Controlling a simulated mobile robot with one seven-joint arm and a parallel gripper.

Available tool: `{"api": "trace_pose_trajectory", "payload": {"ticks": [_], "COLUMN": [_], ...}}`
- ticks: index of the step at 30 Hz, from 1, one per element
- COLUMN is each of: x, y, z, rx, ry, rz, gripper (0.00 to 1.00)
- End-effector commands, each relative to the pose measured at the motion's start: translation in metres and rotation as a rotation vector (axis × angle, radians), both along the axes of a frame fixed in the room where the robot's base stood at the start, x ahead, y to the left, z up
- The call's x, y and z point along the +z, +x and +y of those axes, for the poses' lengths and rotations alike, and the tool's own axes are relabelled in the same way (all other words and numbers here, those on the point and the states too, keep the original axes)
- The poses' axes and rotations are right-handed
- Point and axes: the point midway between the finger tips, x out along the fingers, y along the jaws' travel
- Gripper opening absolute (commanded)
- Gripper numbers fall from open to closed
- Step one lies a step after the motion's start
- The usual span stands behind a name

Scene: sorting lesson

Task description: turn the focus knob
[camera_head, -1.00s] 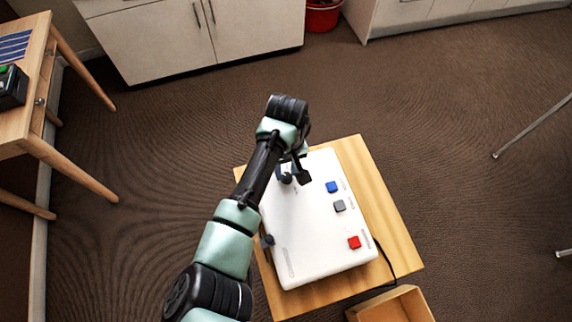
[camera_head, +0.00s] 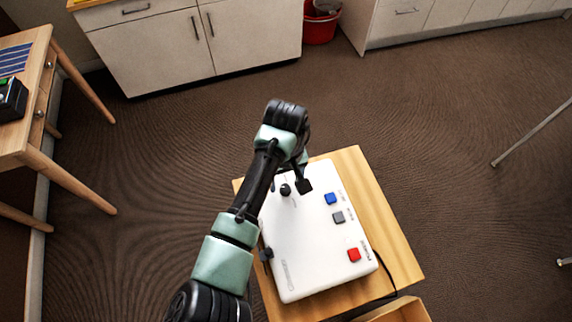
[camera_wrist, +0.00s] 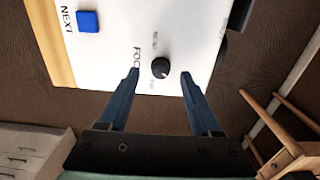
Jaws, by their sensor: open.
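The focus knob (camera_wrist: 160,67) is a small round black knob with a light mark, on the white device beside printed "FOC" lettering. In the head view the knob (camera_head: 285,190) shows near the far left part of the white device (camera_head: 305,255). My gripper (camera_wrist: 160,76) is open and empty. In the wrist view its two dark blue fingers point at the device, one on each side of the knob, with gaps to it. In the head view my gripper (camera_head: 295,185) is over the far end of the device, partly hidden by my wrist. I cannot tell the fingertips' height.
The device also bears a blue button (camera_head: 331,198), a grey button (camera_head: 338,217) and a red button (camera_head: 354,255). It lies on a wooden table (camera_head: 385,235). An open box (camera_head: 400,312) stands at the near right. A wooden desk (camera_head: 30,110) is at the left.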

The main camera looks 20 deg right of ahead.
Motion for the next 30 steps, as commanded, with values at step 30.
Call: {"api": "trace_pose_trajectory", "payload": {"ticks": [30], "x": [0.109], "y": [0.001], "z": [0.002], "rx": [0.017], "ry": [-0.005], "rz": [0.0], "gripper": [0.65]}}
